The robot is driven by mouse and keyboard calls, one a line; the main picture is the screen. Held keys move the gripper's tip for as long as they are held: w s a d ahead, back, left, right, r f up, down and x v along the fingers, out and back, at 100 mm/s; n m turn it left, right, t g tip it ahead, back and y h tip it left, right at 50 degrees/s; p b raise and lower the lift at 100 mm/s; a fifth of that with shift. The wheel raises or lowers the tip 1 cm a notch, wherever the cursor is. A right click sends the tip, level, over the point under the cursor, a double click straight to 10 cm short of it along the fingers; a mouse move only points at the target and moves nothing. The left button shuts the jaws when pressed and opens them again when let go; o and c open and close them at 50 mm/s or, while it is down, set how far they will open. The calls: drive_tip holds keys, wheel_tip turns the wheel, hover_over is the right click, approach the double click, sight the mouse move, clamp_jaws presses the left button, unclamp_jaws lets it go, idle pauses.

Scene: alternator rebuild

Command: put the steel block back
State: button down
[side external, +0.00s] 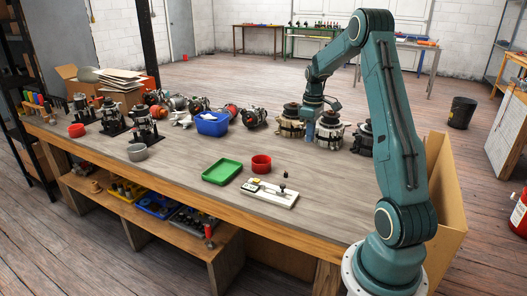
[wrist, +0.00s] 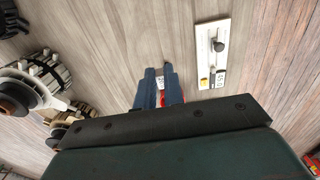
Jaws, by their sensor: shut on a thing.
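My gripper (side external: 310,130) hangs above the table, in front of the alternators at the back right. In the wrist view its two blue fingers (wrist: 159,75) are close together, with a small pale grey piece (wrist: 160,82), which looks like the steel block, between them. Most of this piece is hidden by the fingers, and I cannot make it out in the side view. A white plate with a black knob and a small yellow part (side external: 272,193) lies on the table near the front edge, apart from my gripper. It also shows in the wrist view (wrist: 212,60).
A red bowl (side external: 261,163) and a green tray (side external: 222,171) stand near the white plate. Several alternators (side external: 330,130) stand at the back right, close to my gripper. A blue bin (side external: 212,124) is farther left.

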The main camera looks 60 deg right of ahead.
hover_over(306, 183)
wheel_tip(306, 183, down, 13)
idle(0.4)
drive_tip(key=shift+f, duration=2.1)
drive_tip(key=shift+f, duration=0.15)
drive_tip(key=c, duration=1.5)
unclamp_jaws()
wheel_tip(306, 183, up, 12)
drive_tip(key=shift+r, duration=0.2)
